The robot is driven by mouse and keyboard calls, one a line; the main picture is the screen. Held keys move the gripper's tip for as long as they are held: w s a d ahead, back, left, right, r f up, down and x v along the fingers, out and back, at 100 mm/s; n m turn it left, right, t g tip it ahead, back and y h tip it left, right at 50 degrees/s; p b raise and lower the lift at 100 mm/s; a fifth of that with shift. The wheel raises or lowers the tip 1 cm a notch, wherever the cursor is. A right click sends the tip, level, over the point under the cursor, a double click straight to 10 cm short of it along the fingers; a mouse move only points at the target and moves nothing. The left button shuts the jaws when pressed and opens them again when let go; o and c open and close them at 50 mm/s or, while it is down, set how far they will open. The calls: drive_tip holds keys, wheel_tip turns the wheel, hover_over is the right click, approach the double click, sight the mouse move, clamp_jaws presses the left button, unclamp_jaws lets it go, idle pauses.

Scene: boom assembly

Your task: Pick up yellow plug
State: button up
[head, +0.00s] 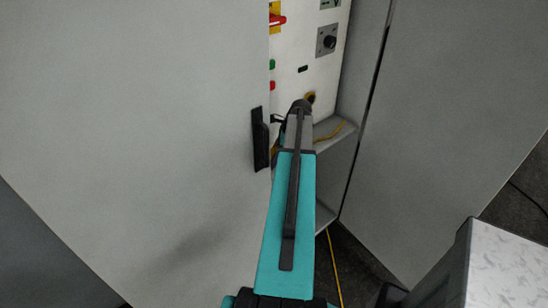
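My teal arm reaches into an open grey cabinet, and its far end hides most of my gripper (278,119). Only a small dark part shows left of the arm's end, so its fingers and what is between them cannot be made out. A small dark round fitting with a yellow-brown rim (311,97) sits on the white panel just beyond the arm's end. I cannot tell whether it is the yellow plug or a socket. A yellow cable (332,132) lies on the grey ledge below the panel.
The white panel (320,75) carries a red switch (278,19), a black knob (329,42) and small buttons. The cabinet door (150,120) with its black handle (260,139) stands close left. Yellow cable (335,265) hangs to the dark floor. A grey box (510,265) stands lower right.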

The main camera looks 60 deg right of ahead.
sight(275, 147)
drive_tip(key=c, duration=1.4)
drive_tip(key=shift+r, duration=0.1)
drive_tip(key=shift+r+b, duration=1.05)
drive_tip(key=shift+r, duration=0.6)
drive_tip(key=s+b, duration=0.1)
drive_tip(key=s, duration=0.4)
drive_tip(key=s+d+r+b, duration=0.1)
drive_tip(key=s+b, duration=0.1)
drive_tip(key=s, duration=0.3)
drive_tip(key=s+d+b, duration=0.1)
drive_tip(key=s, duration=0.5)
drive_tip(key=shift+d+r, duration=0.2)
drive_tip(key=shift+r, duration=0.05)
drive_tip(key=shift+w, duration=0.1)
